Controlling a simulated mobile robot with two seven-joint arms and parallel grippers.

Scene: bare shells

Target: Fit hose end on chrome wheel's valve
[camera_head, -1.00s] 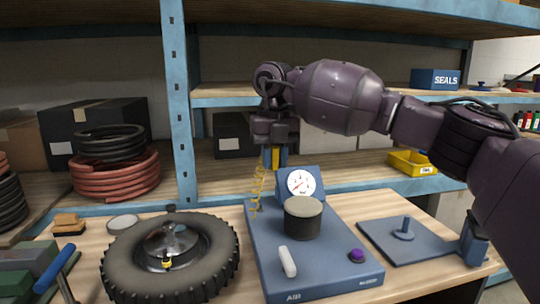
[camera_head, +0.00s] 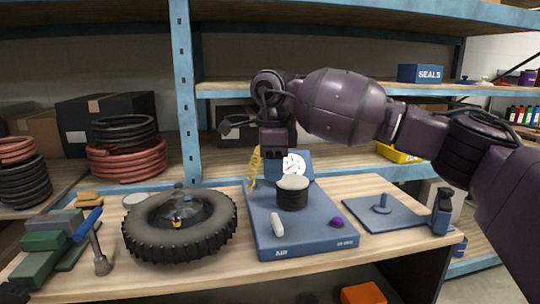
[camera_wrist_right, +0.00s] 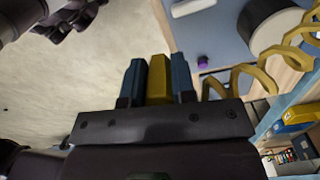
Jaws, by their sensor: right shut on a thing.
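The chrome wheel, a black tyre (camera_head: 150,247) around a shiny hub, lies flat on the bench. A small yellow piece (camera_head: 177,223) shows at the hub's front; I cannot tell whether it is the valve. My right gripper (camera_wrist_right: 157,80) is shut on the yellow hose end (camera_wrist_right: 158,78), held between two blue fingers. In the head view its dark wrist hangs behind the blue air unit, right of and beyond the wheel, with the fingertips hidden. The coiled yellow hose (camera_head: 254,167) hangs beside it, left of the gauge. My left gripper is not in view.
The blue air unit (camera_head: 318,238) carries a gauge (camera_head: 293,164), a round post (camera_head: 292,193), a white lever and a purple knob. A blue plate with a peg (camera_head: 382,212) lies at right. Blue-handled tool (camera_head: 88,228) and green blocks stand left of the wheel.

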